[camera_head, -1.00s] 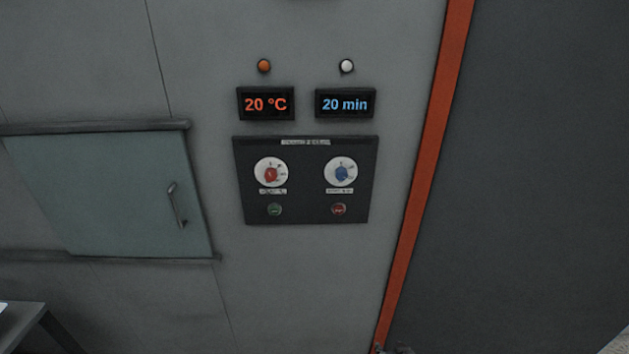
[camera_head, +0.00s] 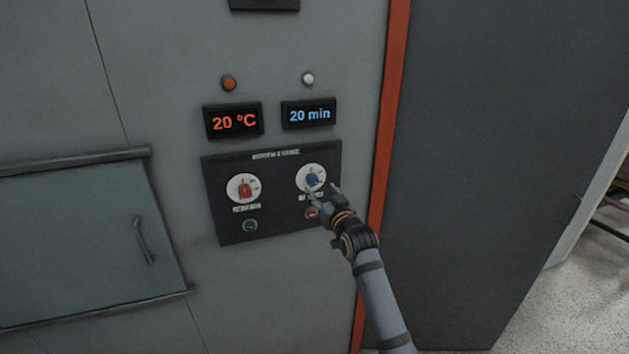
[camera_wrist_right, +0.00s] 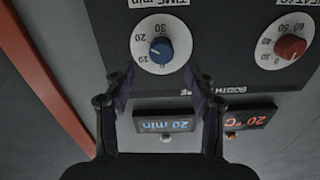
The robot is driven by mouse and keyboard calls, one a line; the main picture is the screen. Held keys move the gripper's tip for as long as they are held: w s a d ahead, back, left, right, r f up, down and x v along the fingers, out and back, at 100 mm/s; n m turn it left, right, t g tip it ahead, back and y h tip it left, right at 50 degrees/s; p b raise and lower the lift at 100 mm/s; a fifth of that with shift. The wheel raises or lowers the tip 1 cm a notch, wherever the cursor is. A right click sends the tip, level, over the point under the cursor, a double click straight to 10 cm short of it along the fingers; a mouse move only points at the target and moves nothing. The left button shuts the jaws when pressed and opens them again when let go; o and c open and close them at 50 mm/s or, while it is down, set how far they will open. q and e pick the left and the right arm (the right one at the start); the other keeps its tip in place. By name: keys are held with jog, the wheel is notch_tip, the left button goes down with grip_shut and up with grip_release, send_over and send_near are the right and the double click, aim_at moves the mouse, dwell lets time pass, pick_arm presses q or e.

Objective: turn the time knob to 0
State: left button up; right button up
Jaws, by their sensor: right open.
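The blue time knob (camera_head: 313,179) sits on a white dial at the right of the dark control panel (camera_head: 282,227). The wrist view shows this knob (camera_wrist_right: 161,50) upside down, with numbers around it and its pointer toward the left. The time display (camera_head: 309,115) reads 20 min. My right gripper (camera_head: 322,192) is open in front of the time dial. In the wrist view its fingers (camera_wrist_right: 160,78) are spread, with nothing between them, their tips just below the knob in the picture. I cannot tell if they touch the panel. My left gripper is not in view.
A red temperature knob (camera_head: 245,190) is left of the time knob, with a 20 °C display (camera_head: 233,121) above. A green button (camera_head: 250,225) and a red button (camera_head: 311,213) are below the knobs. An orange edge strip (camera_head: 387,130) runs right of the panel.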

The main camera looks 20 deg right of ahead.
aim_at(314, 181)
jog(key=w, duration=0.3)
jog(key=w+p, duration=0.1)
jog(key=shift+w+a+r, duration=0.1)
jog(key=shift+w+a, duration=0.2)
jog(key=shift+w, duration=0.1)
jog(key=shift+w+d, duration=0.2)
jog(key=shift+w, duration=0.3)
jog(key=shift+a, duration=0.1)
jog(key=shift+c, duration=1)
jog(key=c, duration=1)
